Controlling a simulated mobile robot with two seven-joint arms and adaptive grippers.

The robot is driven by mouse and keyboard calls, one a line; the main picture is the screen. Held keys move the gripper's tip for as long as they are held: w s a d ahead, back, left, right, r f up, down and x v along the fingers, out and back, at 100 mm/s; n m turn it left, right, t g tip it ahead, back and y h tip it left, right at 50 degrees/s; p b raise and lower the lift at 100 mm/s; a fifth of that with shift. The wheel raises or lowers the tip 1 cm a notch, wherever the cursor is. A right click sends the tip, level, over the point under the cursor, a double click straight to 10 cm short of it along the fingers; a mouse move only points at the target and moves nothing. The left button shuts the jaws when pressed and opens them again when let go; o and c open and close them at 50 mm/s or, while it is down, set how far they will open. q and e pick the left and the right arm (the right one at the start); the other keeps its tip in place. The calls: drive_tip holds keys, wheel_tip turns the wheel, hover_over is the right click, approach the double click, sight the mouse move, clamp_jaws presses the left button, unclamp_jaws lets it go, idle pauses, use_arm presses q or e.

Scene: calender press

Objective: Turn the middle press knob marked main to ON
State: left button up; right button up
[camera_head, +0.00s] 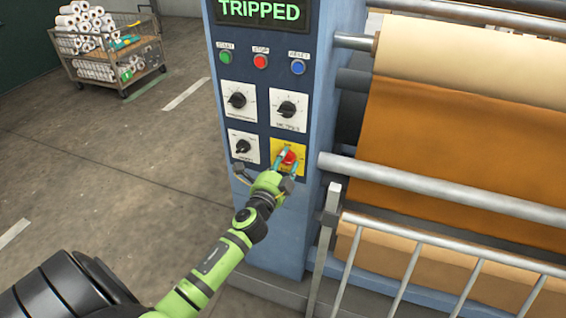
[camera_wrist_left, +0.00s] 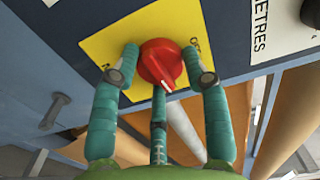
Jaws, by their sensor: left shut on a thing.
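The red knob (camera_head: 289,156) sits on a yellow plate (camera_head: 276,146) at the lower right of the press's control panel. My left gripper (camera_head: 286,161) reaches it from below and is shut on it. In the left wrist view, the gripper's teal fingers (camera_wrist_left: 160,60) stand on both sides of the red knob (camera_wrist_left: 158,65). The knob's white pointer mark points toward the bottom of that view, slightly right. The lettering on the yellow plate (camera_wrist_left: 105,48) is partly covered and hard to read. My right gripper is out of view.
Black dials (camera_head: 237,100), (camera_head: 286,109) and (camera_head: 243,146) surround the knob. Green (camera_head: 225,57), red (camera_head: 260,61) and blue (camera_head: 298,66) buttons sit higher, under a display (camera_head: 260,12) reading TRIPPED. A railing (camera_head: 400,285) and rollers stand right. Floor at left is open before a cart (camera_head: 110,56).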

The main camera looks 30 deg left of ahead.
use_arm(q)
drive_tip(key=shift+w+d+r+m, duration=0.1)
drive_tip(key=shift+d+r+m, duration=0.2)
drive_tip(key=shift+m, duration=0.2)
drive_tip(key=o, duration=0.9)
drive_tip(key=shift+o, duration=1.2)
drive_tip(key=shift+w+d+f, duration=0.1)
drive_tip(key=shift+f, duration=0.05)
drive_tip(key=shift+s+f, duration=0.1)
drive_tip(key=shift+s, duration=0.15)
drive_tip(key=v, duration=1.1)
drive_tip(key=shift+s, duration=0.3)
